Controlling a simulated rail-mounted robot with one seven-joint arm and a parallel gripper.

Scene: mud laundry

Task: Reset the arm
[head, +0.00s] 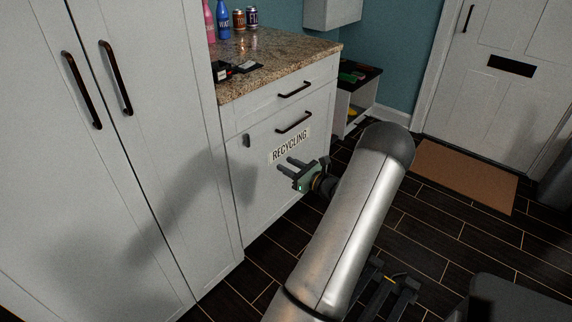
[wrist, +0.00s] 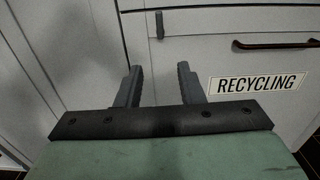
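My gripper (head: 288,165) is held out in front of the white cabinet with the recycling label, at the height of its lower door. In the wrist view my gripper (wrist: 160,84) shows two dark fingers standing apart with nothing between them, so it is open and empty. The cabinet front shows through the gap. The fingertips point toward the cabinet door; I cannot tell the exact distance, but no contact shows. My arm reaches up from the bottom of the head view and bends at a dark rounded joint.
The recycling cabinet (head: 262,178) has dark bar handles (head: 293,122) and a small dark latch (head: 246,140). Bottles and cans (head: 238,20) stand on the granite counter (head: 290,49). A tall white cupboard (head: 160,180) is left. Dark floor, a brown doormat (head: 465,175) and a white door (head: 500,90) lie right.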

